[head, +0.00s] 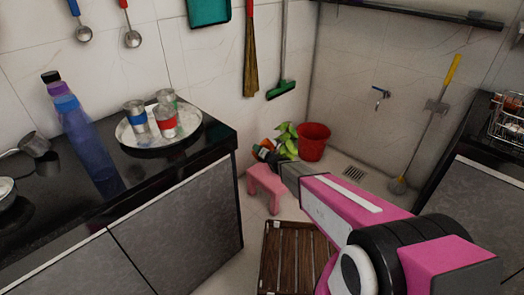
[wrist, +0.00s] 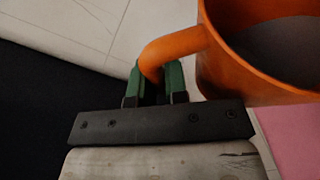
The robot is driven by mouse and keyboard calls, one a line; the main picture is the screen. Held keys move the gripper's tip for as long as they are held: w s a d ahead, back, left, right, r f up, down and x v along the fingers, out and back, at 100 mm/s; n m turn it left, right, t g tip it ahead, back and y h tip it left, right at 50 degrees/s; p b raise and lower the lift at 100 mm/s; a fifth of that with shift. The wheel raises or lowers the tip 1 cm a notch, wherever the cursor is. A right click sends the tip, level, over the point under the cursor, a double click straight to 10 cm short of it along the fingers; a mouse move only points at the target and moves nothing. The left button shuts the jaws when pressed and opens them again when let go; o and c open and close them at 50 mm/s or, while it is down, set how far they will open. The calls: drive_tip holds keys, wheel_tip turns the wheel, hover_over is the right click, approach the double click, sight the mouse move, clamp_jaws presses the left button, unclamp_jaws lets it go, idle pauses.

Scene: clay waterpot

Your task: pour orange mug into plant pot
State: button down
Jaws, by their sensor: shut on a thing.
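An orange mug (wrist: 220,70) fills the upper right of the wrist view. My gripper (wrist: 154,82) has its green fingers shut on the mug's handle. The mug's inside looks dark grey; I cannot tell what it holds. In the head view my gripper (head: 268,156) is small and partly blocked by my arm, with a bit of orange beside it. A green leafy plant (head: 288,138) stands just behind and right of it. The plant's pot is hidden or too small to make out.
A pink stool (head: 264,186) stands just below my gripper, and pink also shows in the wrist view. A red bucket (head: 314,143) stands right of the plant. A wooden slatted mat (head: 290,258) lies on the floor. The black counter (head: 218,135) is at left.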

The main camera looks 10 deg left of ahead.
sight(265, 145)
drive_tip(key=shift+w+d+m+t+y, duration=0.1)
drive_tip(key=shift+d+m+t+y, duration=0.3)
drive_tip(key=shift+m, duration=0.5)
drive_tip(key=shift+d+r, duration=0.15)
drive_tip(key=shift+w+d+r+m+t, duration=0.15)
drive_tip(key=shift+d+m+t, duration=0.15)
drive_tip(key=shift+m, duration=0.4)
drive_tip(key=shift+d, duration=0.1)
idle(0.5)
drive_tip(key=shift+w+d+r+m+t, duration=0.2)
drive_tip(key=shift+d+m+t, duration=0.15)
drive_tip(key=shift+m, duration=0.25)
drive_tip(key=shift+y, duration=0.3)
drive_tip(key=shift+d+r+m, duration=0.15)
drive_tip(key=shift+d+m, duration=0.1)
drive_tip(key=shift+m, duration=0.05)
drive_tip(key=shift+w+d+r+m+t, duration=0.2)
drive_tip(key=shift+d+r+m+t, duration=0.2)
drive_tip(key=shift+m, duration=0.1)
